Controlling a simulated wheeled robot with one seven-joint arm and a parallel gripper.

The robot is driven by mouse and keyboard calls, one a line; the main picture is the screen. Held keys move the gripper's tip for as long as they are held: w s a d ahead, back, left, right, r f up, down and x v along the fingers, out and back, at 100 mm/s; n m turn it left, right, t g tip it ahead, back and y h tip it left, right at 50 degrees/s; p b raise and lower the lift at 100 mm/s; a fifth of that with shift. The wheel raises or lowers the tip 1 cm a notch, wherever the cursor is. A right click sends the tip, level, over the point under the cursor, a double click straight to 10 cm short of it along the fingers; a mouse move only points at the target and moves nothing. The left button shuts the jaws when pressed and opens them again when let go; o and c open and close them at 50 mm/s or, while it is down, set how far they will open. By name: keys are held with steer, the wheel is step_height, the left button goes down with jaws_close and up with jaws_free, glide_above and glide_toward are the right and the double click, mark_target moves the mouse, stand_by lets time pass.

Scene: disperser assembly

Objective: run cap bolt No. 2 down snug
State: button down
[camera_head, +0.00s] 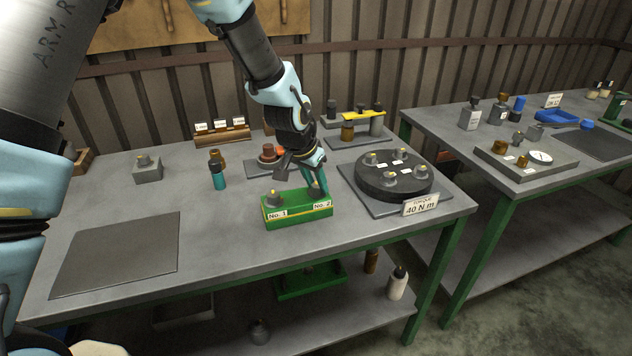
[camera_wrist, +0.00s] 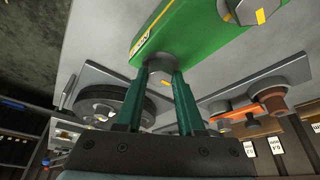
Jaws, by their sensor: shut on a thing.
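The green block (camera_head: 296,209) stands on the near bench with labels No. 1 at its left and No. 2 at its right. My gripper (camera_head: 319,187) reaches down over the No. 2 end. In the wrist view, the teal fingers (camera_wrist: 163,80) are shut on the grey head of cap bolt No. 2 (camera_wrist: 160,60), close against the block's face. The head view hides that bolt behind the fingers. Its thread and seating are not visible. Cap bolt No. 1 (camera_head: 274,199) sits upright at the left end, its yellow mark showing in the wrist view (camera_wrist: 261,15).
A round black fixture (camera_head: 393,197) with several bolts stands to the right, behind a 40 N m sign (camera_head: 420,204). A dark mat (camera_head: 118,254) lies clear at front left.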

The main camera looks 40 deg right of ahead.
steer(key=shift+w, duration=0.1)
steer(key=shift+m, duration=0.4)
steer(key=shift+m+g, duration=0.6)
steer(key=shift+m, duration=0.5)
steer(key=c, duration=0.5)
jaws_free()
steer(key=shift+r, duration=0.1)
steer(key=b+v, duration=0.2)
steer(key=v, duration=0.8)
steer(key=shift+a+r, duration=0.3)
